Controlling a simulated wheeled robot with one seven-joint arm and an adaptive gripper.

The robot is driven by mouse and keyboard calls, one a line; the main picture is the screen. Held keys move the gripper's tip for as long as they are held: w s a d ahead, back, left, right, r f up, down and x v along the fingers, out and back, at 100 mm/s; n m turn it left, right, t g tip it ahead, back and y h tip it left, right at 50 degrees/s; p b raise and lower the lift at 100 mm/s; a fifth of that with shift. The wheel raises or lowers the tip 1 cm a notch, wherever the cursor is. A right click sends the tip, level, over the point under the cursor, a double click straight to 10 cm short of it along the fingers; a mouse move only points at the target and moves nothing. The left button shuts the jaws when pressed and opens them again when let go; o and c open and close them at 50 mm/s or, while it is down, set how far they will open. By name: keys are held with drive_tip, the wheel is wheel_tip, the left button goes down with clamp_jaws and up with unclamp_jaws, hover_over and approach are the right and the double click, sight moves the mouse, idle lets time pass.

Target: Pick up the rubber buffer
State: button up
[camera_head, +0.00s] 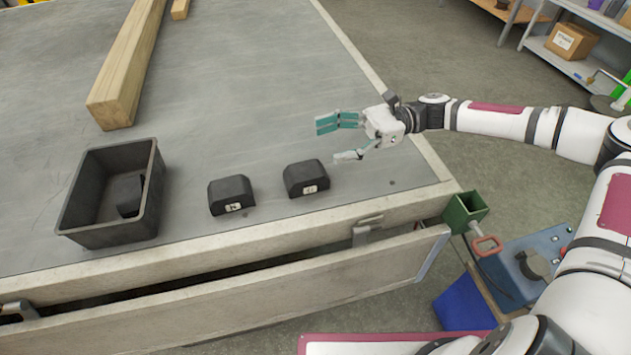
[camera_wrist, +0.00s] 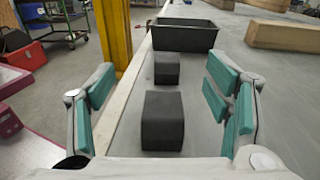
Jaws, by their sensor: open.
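Two black rubber buffers with small white labels sit on the grey trailer deck (camera_head: 262,135), apart from each other. The right buffer (camera_head: 306,179) is nearer my gripper; the left buffer (camera_head: 231,195) is closer to the bin. Another black block (camera_head: 130,194) lies inside the bin. My gripper (camera_head: 341,139) is open and empty, just right of the right buffer. In the wrist view my gripper (camera_wrist: 164,108) has its teal-padded fingers wide apart. The nearer buffer (camera_wrist: 163,121) shows between and beyond them, with the other buffer (camera_wrist: 167,69) behind it.
A black open bin (camera_head: 152,195) stands on the deck at the left; it also shows in the wrist view (camera_wrist: 188,38). A wooden beam (camera_head: 127,72) lies behind it. The deck's raised front edge (camera_head: 290,221) runs close to the buffers. Deck behind the buffers is clear.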

sight(322, 168)
drive_tip(key=shift+y, duration=0.4)
drive_tip(key=f, duration=0.2)
drive_tip(key=f+b, duration=0.1)
drive_tip(key=f, duration=0.2)
drive_tip(key=d+f+b, duration=0.1)
drive_tip(key=f, duration=0.1)
drive_tip(key=shift+w+f, duration=0.4)
drive_tip(key=shift+x, duration=1.05)
drive_tip(key=shift+b+x, duration=0.4)
drive_tip(key=shift+x, duration=2.4)
drive_tip(key=shift+f, duration=0.1)
drive_tip(key=shift+c, duration=0.3)
drive_tip(key=c, duration=1.3)
drive_tip(key=shift+c, duration=0.6)
